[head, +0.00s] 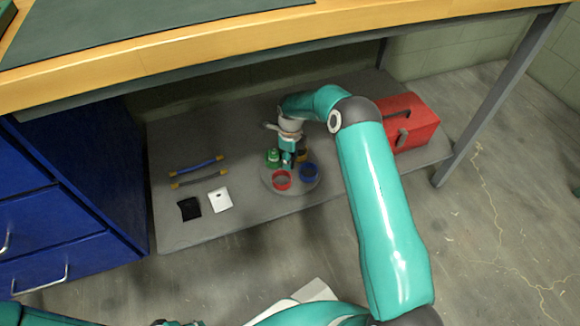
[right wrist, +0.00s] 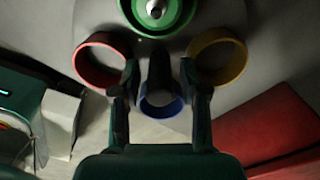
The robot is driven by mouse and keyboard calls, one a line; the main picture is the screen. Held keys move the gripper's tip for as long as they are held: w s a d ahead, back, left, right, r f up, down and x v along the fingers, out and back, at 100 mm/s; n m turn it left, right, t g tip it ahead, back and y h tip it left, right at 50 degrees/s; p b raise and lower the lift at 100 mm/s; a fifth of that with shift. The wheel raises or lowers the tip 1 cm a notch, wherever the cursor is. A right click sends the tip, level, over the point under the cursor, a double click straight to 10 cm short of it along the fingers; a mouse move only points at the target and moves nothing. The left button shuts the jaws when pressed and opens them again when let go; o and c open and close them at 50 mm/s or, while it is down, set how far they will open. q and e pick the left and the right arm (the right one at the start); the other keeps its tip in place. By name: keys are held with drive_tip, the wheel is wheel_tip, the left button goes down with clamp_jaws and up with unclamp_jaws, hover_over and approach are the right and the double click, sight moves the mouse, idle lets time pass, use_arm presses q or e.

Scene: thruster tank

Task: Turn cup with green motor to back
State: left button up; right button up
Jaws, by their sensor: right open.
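A grey round turntable (head: 292,188) stands on the low shelf and carries coloured ring cups. The green cup with its motor (head: 273,156) is at the back left of the turntable; it shows at the top of the right wrist view (right wrist: 158,12). The red cup (head: 281,181) is at the front left, the blue cup (head: 308,172) at the front right, and the yellow cup (head: 302,155) behind, partly hidden. My right gripper (head: 287,162) is open over the turntable's middle. In the wrist view its fingers stand either side of a dark upright post (right wrist: 160,72).
The wooden bench top (head: 200,40) overhangs the grey shelf. A red toolbox (head: 420,125) is at the right. Blue drawers (head: 60,220) stand at the left. Two bars (head: 199,164), a black piece (head: 188,208) and a white piece (head: 220,199) lie left of the turntable.

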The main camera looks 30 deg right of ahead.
drive_tip(key=shift+r+p, duration=2.5)
drive_tip(key=shift+r, duration=2)
